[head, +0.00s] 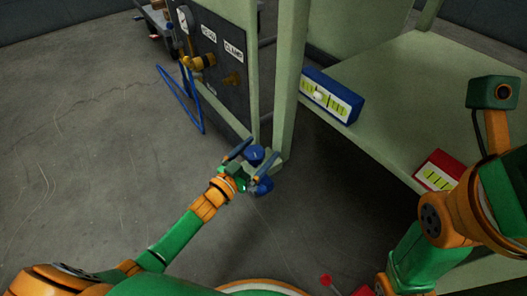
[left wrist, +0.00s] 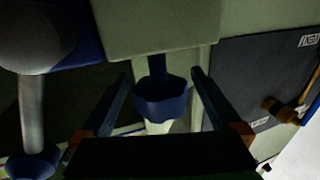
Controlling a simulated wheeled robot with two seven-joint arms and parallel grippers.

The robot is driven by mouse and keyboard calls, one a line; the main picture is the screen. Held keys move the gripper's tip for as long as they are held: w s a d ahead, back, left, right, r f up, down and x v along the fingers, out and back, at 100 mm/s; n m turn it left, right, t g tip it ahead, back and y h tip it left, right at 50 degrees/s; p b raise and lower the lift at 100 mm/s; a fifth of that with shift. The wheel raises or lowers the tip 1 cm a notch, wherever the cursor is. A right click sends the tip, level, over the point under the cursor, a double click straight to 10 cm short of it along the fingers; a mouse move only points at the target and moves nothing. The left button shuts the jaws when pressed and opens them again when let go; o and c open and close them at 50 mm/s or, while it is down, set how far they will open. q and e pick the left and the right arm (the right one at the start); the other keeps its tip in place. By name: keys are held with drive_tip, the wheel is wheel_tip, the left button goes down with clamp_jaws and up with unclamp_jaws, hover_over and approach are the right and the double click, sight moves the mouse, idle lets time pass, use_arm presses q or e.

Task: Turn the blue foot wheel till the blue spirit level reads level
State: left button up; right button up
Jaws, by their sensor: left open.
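The blue spirit level (head: 345,109) sits at the left edge of the pale green bench. Its pale bubble looks left of the middle of its yellow-green face. The blue foot wheel (head: 255,153) is low at the foot of the pale green post. In the left wrist view the scalloped wheel (left wrist: 162,103) hangs on a blue stem under the frame. My left gripper (head: 252,158) is open, with one finger on each side of the wheel; I cannot tell whether they touch it. My right gripper is out of view.
A red level (head: 438,170) sits farther right on the bench (head: 395,85). A dark panel (head: 215,65) with a gauge, brass fittings and labels stands left of the post. A blue hose or frame (head: 178,100) hangs beside it. The grey floor at left is clear.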

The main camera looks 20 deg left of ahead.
use_arm(q)
drive_tip(key=shift+w+d+f, duration=0.15)
drive_tip(key=shift+w+d, duration=0.05)
drive_tip(key=shift+w, duration=0.55)
drive_tip(key=c, duration=1.4)
drive_tip(key=shift+o, duration=0.2)
